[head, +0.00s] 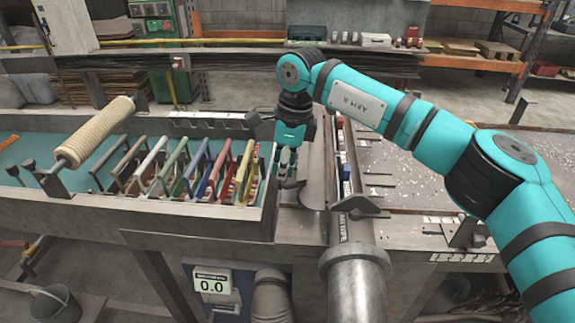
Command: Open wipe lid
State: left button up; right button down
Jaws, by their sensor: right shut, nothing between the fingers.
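My right arm, teal and black, reaches in from the right side of the head view. Its right gripper (284,172) points down near the right end wall of the long workbench tray, beside a dark grey curved metal piece. The gripper is shut and I see nothing held in it. I cannot make out a wipe container or its lid for certain; the gripper and arm hide part of that area. My left gripper is not in view.
The tray (200,211) holds a row of coloured frame handles and a ribbed beige roller (95,132). The metal tabletop (420,185) at right is mostly flat, littered with small bits.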

jog(key=shift+a+f, duration=0.1)
jog(key=shift+a, duration=0.1)
dwell(0.4)
jog(key=r, duration=0.1)
jog(key=r+p, duration=0.1)
jog(key=r, duration=0.1)
jog(key=r+p, duration=0.1)
jog(key=shift+s+d+r, duration=0.1)
jog(key=shift+d+r, duration=0.15)
jog(key=shift+d, duration=0.1)
pick_arm(q)
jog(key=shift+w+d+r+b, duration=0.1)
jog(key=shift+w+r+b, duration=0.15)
jog(key=shift+b, duration=0.5)
pick_arm(e)
jog(key=a+r, duration=0.3)
jog(key=a, duration=0.6)
jog(key=shift+r, duration=0.3)
